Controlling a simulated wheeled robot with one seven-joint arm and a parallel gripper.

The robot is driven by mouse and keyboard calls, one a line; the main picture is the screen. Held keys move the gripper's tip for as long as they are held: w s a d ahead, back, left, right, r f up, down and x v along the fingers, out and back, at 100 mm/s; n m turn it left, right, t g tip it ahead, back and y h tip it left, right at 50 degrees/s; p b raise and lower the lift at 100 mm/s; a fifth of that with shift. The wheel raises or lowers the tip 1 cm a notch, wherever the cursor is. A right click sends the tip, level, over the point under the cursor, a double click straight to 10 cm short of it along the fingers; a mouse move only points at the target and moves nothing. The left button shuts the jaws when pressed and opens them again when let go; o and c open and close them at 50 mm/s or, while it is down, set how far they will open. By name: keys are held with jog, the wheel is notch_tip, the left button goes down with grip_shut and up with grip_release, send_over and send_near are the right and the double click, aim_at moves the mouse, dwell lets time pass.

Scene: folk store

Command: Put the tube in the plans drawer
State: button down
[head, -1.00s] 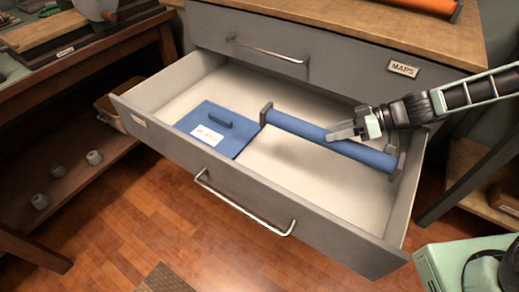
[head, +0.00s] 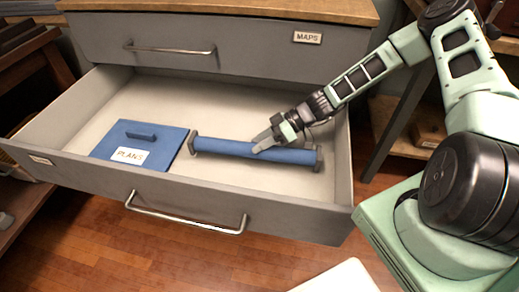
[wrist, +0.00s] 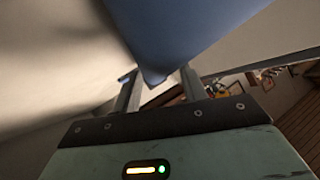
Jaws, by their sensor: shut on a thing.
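The blue tube (head: 232,148) with dark end caps is inside the open drawer (head: 110,100), lying across its right half. My gripper (head: 265,143) reaches in from the right and is shut on the tube near its middle. In the wrist view a blue surface of the tube (wrist: 185,35) sits between my two fingers (wrist: 158,88).
A shut drawer (head: 260,45) labelled MAPS is above, under a wooden top (head: 230,8). The open drawer's front panel (head: 100,188) has a metal handle (head: 185,218). Bare pale drawer floor (head: 190,100) lies behind the tube and folder. A shelf stands at left.

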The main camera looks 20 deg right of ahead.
notch_tip(320, 180, down, 3)
jog(key=shift+f, duration=0.1)
jog(key=c, duration=0.7)
grip_release()
jog(key=shift+d, duration=0.15)
